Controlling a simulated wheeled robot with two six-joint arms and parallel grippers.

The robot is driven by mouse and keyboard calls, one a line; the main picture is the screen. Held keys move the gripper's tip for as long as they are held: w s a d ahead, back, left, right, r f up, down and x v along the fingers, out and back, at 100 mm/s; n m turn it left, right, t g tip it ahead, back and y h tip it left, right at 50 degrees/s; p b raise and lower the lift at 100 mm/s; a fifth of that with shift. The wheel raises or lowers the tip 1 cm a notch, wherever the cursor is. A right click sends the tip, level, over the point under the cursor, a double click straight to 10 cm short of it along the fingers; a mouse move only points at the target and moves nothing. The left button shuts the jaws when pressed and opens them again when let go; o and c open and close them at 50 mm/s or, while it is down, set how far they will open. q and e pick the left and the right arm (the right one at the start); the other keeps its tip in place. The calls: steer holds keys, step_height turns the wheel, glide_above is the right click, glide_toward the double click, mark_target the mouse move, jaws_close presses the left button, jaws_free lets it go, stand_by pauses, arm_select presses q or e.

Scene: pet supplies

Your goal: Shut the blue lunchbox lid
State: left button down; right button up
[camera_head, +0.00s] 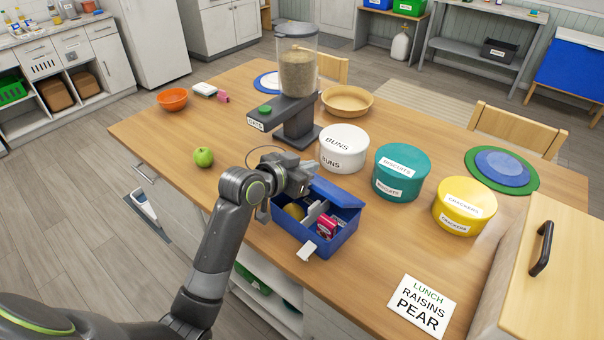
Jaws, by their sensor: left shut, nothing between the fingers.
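The blue lunchbox (340,234) stands on the wooden table near its front edge. Its blue lid (339,192) is up at the back side, so the inside shows. Inside are a yellow item (295,210), a pale divider and a pink-red box (326,226). A white latch tab (306,251) sticks out at the front. My left gripper (300,180) is shut and empty at the lunchbox's back left, close to the lid. I cannot tell whether it touches the lid. My left arm hides the lunchbox's left part. My right gripper is not in view.
Behind the lunchbox stand a white buns tin (344,150), a teal biscuits tin (402,174), a yellow crackers tin (464,206) and a food dispenser (297,80). A lunch card (419,305) lies right, with clear table between.

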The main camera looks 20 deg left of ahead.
arm_select(q)
steer(key=shift+s+a+f+p, duration=0.2)
steer(key=shift+s+a+f, duration=0.05)
steer(key=shift+s+f, duration=0.3)
steer(key=shift+s+a+f+p, duration=0.2)
steer(key=shift+s+f, duration=0.2)
steer(key=shift+f, duration=0.15)
steer(key=s+f+t+h+b, duration=0.1)
steer(key=f+b, duration=0.3)
steer(key=b, duration=0.6)
steer(key=s+a+f+t+h+b, duration=0.1)
steer(key=f+t+b, duration=0.3)
steer(key=b, duration=0.6)
steer(key=s+a+f+t+h+b, duration=0.1)
steer(key=s+f+t+b, duration=0.1)
steer(key=b, duration=0.8)
steer(key=shift+s+a+f+t+b, duration=0.1)
steer(key=shift+s+f+t+b, duration=0.15)
steer(key=shift+f, duration=0.35)
steer(key=shift+s+f+t+b, duration=0.15)
steer(key=shift+s+f, duration=0.15)
steer(key=shift+f, duration=0.25)
